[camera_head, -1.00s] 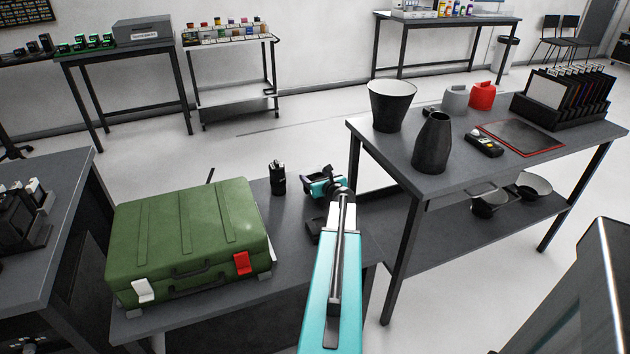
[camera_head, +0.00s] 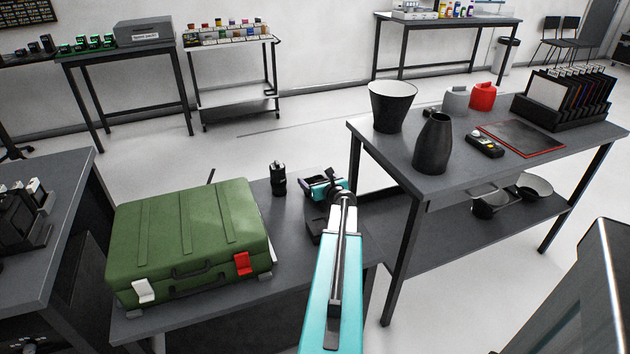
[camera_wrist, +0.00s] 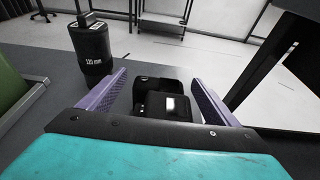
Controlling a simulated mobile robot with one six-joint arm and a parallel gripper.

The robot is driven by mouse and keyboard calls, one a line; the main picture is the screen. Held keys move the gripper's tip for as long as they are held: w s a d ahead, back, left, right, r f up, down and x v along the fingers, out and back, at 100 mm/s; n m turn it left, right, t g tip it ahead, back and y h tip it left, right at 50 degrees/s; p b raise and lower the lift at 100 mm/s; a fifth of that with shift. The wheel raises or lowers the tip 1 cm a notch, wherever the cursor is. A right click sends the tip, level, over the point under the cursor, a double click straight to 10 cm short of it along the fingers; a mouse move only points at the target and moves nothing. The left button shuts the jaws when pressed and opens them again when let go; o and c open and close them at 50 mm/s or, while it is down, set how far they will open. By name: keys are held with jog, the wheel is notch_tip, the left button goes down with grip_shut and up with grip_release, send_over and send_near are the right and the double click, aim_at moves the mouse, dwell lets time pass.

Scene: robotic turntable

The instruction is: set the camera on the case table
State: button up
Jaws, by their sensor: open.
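A black camera (camera_wrist: 163,104) sits in the wrist view between the two open purple fingers of my gripper (camera_wrist: 160,80). There is a visible gap to the fingers at either side. The camera appears to rest on the dark grey case table (camera_head: 293,237). In the head view, my gripper (camera_head: 324,190) is over the right part of this table. A dark shape just left of my wrist there is probably the camera, largely hidden by the arm.
A green case (camera_head: 188,240) covers the table's left part. A black lens (camera_head: 278,180) stands upright behind, close to my left finger in the wrist view (camera_wrist: 91,48). A higher table (camera_head: 400,160) with a dark vase (camera_head: 433,145) is close on the right.

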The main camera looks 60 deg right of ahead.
jog(key=v, duration=1.1)
jog(key=shift+s, duration=0.2)
jog(key=shift+a, duration=0.1)
dwell(0.8)
